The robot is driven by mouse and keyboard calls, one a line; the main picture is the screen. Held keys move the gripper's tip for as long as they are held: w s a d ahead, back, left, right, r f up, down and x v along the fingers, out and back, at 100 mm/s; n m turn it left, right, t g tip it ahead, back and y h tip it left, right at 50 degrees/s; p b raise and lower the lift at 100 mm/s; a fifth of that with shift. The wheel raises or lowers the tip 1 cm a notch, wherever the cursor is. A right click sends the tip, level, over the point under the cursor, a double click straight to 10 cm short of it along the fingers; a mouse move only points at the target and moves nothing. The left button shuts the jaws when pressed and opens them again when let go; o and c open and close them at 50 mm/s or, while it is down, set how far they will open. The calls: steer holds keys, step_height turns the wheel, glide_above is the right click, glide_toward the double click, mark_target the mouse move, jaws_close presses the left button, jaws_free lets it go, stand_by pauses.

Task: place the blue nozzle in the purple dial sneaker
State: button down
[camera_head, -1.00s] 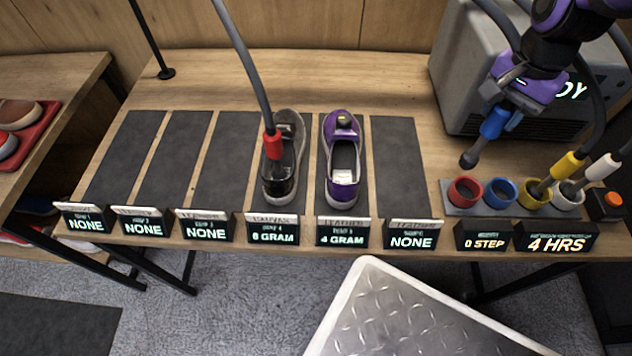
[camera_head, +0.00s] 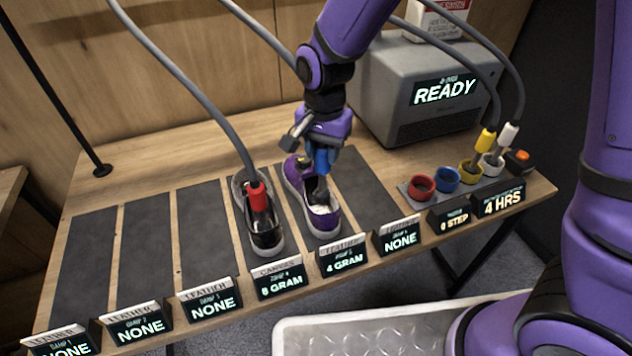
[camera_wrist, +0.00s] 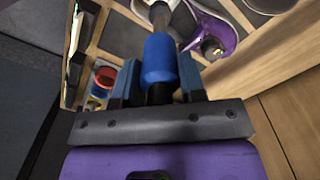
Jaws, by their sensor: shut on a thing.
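The purple sneaker (camera_head: 315,221) stands on the dark mat above the "4 GRAM" sign, its toe toward the front edge. In the wrist view its purple heel with a dial (camera_wrist: 213,47) shows at the upper right. My gripper (camera_head: 322,158) is shut on the blue nozzle (camera_head: 321,163), directly over the sneaker. In the wrist view the blue nozzle (camera_wrist: 160,62) sits between the two fingers, pointing away. In the head view its grey tip reaches down at the shoe opening; I cannot tell how deep it is.
A black sneaker (camera_head: 264,236) with the red nozzle (camera_head: 257,196) in it stands just left. The holder with colored rings (camera_head: 421,187) is at the right, with yellow (camera_head: 485,141) and white (camera_head: 509,134) nozzles in it. A grey machine (camera_head: 385,100) stands behind. The left mats are bare.

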mark_target(323, 170)
steer(key=shift+d+f, duration=0.1)
steer(key=shift+f, duration=2.9)
steer(key=c, duration=0.7)
jaws_free()
